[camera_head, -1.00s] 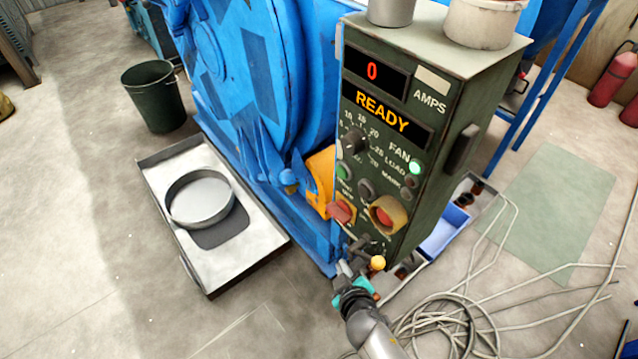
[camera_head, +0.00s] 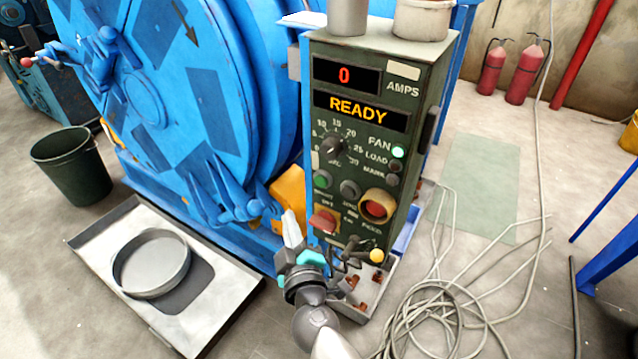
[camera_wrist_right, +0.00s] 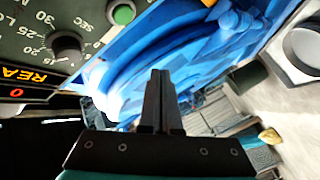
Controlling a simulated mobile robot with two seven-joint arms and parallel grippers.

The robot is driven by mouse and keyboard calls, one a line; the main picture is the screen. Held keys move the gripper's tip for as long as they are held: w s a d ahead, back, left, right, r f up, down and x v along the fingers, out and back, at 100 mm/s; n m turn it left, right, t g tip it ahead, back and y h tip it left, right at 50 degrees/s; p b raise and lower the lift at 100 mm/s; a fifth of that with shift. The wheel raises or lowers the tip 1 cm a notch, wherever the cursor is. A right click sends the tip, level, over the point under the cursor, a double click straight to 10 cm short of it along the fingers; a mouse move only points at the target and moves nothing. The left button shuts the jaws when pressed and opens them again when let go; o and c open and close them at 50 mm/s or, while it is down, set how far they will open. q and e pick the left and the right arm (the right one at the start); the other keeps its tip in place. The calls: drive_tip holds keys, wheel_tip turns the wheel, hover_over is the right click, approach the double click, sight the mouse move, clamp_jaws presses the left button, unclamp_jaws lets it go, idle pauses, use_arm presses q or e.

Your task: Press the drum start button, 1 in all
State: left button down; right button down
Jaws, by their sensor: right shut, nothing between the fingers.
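The dark green control box (camera_head: 418,110) stands in front of the blue drum machine (camera_head: 235,90). Its display reads READY, with a red 0 above. The green button (camera_head: 322,180) sits on the panel's lower left, under the dial; its label is too small to read surely. The button also shows at the top of the right wrist view (camera_wrist_right: 123,14). My right gripper (camera_head: 291,226) is shut and empty, fingers pointing up, below and left of the green button in the picture and apart from it. The fingers (camera_wrist_right: 161,85) point toward the blue machine in the wrist view. My left gripper is not in view.
Near the green button are a grey button (camera_head: 350,188), a red switch (camera_head: 322,220) and a red button in a yellow collar (camera_head: 376,207). A tray (camera_head: 215,315) with a round pan (camera_head: 150,263) lies left. Loose cables (camera_head: 440,325) cover the floor at right.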

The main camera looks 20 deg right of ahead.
sight(321, 181)
drive_tip(key=shift+w+d, duration=0.1)
